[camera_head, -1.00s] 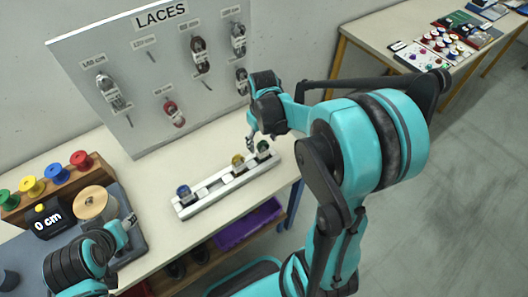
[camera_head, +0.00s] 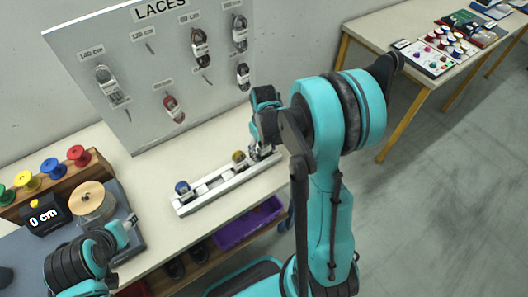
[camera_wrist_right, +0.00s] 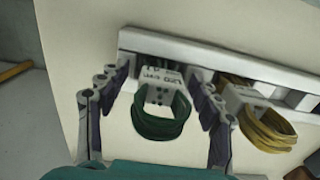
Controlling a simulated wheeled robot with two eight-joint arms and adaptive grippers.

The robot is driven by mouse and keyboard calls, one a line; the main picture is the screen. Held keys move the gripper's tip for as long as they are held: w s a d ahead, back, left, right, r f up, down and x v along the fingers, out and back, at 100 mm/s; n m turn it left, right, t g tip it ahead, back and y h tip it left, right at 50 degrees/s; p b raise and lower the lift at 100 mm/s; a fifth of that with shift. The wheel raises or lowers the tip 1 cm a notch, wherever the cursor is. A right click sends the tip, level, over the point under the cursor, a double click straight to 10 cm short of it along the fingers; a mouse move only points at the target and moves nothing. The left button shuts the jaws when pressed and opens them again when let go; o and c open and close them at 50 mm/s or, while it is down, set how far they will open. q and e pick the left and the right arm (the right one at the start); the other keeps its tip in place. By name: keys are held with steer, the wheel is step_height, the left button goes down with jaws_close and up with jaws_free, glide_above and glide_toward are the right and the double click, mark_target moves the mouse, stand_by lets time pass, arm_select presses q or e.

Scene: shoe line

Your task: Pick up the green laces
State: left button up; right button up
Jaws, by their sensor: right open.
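The green laces (camera_wrist_right: 165,122) are a looped bundle with a white label band, at the end of the white rack in the right wrist view. My right gripper (camera_wrist_right: 158,112) is open, with one finger on each side of the bundle; I cannot tell whether they touch it. In the head view my right gripper (camera_head: 262,152) is over the right end of the white rack (camera_head: 212,197) and hides the green laces. My left gripper (camera_head: 125,232) is at the lower left, apart from the rack; its fingers are too unclear to judge.
Yellow laces (camera_wrist_right: 264,128) sit in the rack beside the green ones, and blue laces (camera_head: 183,188) at its left end. A board (camera_head: 150,80) with hanging laces stands behind. Colored spools (camera_head: 52,167) and a 0 cm display (camera_head: 45,215) are at left. A purple bin (camera_head: 240,228) is below.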

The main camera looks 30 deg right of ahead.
steer(key=c, duration=1.1)
steer(key=shift+r, duration=0.15)
